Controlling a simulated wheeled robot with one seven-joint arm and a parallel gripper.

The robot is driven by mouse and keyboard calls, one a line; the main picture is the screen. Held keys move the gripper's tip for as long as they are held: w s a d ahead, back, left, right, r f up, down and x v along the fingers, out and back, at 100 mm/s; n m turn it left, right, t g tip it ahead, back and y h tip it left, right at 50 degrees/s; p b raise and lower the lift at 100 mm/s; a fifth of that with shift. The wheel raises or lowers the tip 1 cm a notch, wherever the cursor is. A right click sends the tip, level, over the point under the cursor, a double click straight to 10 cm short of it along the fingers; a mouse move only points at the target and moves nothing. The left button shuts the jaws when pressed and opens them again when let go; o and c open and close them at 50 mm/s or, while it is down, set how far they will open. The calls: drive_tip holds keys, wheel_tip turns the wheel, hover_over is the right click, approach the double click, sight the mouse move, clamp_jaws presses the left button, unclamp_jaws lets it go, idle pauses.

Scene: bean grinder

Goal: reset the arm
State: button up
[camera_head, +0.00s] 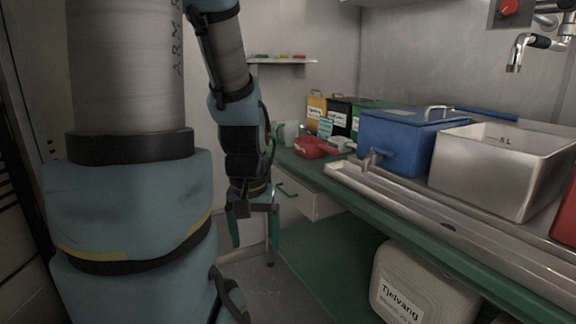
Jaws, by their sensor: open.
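My arm rises large along the left of the view and hangs down in the middle. My gripper (255,240) is at its lower end and points down. Its two green fingers stand apart, with nothing between them. It hangs in front of the left end of the counter, near a white drawer front (298,200), and I cannot tell whether it touches anything.
A green-edged counter (420,235) runs along the right. On it stand a blue container with a tap (402,140), a steel bin (485,180), a red item (312,147) and several coloured boxes (340,117). A beige canister (420,285) sits below. Bare floor (268,295) shows beneath my gripper.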

wheel_tip(320, 180, up, 14)
drive_tip(key=p, duration=1.3)
drive_tip(key=shift+c, duration=0.3)
